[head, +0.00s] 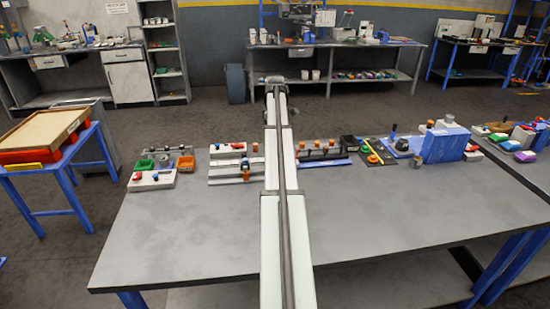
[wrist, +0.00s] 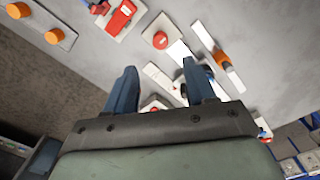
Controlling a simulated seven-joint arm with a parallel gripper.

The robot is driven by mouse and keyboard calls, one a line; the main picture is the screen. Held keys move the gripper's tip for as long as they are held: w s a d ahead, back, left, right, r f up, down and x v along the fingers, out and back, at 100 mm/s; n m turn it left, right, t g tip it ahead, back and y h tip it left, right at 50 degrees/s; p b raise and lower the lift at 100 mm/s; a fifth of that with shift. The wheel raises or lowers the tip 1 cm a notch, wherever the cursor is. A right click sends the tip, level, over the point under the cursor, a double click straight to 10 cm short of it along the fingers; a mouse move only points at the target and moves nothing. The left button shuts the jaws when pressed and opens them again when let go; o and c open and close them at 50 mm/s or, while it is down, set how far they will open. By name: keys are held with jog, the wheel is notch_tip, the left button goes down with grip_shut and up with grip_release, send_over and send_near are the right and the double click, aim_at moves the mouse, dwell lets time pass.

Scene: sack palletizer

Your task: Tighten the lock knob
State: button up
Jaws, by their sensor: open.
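My gripper (wrist: 160,67) is open in the wrist view, with its two blue fingers apart and nothing held between them. An orange knob (wrist: 221,58) on a pale bar lies to the right of the right finger. A red round button (wrist: 160,40) on a white plate lies beyond the fingertips. Two more orange knobs (wrist: 36,23) sit on a grey bar at the upper left. I cannot tell which of these is the lock knob. A dark part beside the right finger is partly hidden by it. In the head view my arm hides part of the bench, and my fingers cannot be made out.
The grey bench (head: 180,235) has a wide clear front area. Along its back stand green and orange bins (head: 186,163), several small fixtures and a blue block (head: 445,145). A red switch (wrist: 122,14) lies at the top of the wrist view.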

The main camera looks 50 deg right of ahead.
notch_tip(320, 180, down, 11)
jog(key=shift+f, duration=0.15)
dwell(0.4)
jog(key=shift+c, duration=0.3)
grip_shut()
